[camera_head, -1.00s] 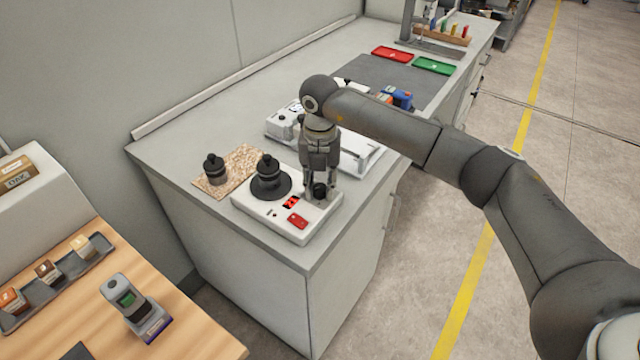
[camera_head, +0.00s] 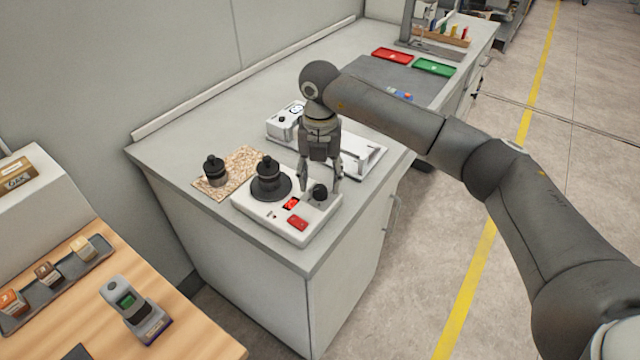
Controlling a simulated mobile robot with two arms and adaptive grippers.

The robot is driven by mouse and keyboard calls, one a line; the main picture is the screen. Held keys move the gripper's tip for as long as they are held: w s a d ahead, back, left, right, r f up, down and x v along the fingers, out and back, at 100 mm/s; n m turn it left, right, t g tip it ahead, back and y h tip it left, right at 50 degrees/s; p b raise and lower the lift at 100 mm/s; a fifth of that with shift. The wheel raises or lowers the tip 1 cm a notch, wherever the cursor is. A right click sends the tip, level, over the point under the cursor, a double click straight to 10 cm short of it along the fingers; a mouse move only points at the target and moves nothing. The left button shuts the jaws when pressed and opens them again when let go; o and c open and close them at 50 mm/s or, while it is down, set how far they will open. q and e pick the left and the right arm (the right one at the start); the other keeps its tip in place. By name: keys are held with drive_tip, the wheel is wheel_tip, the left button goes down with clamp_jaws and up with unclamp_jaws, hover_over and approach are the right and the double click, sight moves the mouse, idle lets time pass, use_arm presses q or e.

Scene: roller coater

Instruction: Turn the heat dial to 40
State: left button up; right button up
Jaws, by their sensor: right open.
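The heat dial (camera_head: 320,193) is a small black knob on the right back part of a white hotplate base (camera_head: 255,212). A round black plate with a black weight-like piece (camera_head: 268,178) stands on the base's left part. A small red display (camera_head: 291,203) and a red switch (camera_head: 298,223) are on its front; the reading is too small to make out. My right gripper (camera_head: 320,188) points down at the dial from above and behind. Its fingers are apart, one to each side of the dial; whether they touch it I cannot tell. My left gripper is not in view.
A speckled board (camera_head: 243,163) with another black piece (camera_head: 214,170) lies left of the hotplate. A white device (camera_head: 285,122) stands behind my gripper. Red (camera_head: 393,55) and green (camera_head: 434,66) trays are farther back. A wooden table (camera_head: 190,335) is at lower left.

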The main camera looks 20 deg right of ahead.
sight(320, 188)
wheel_tip(320, 188, up, 9)
idle(0.3)
idle(0.4)
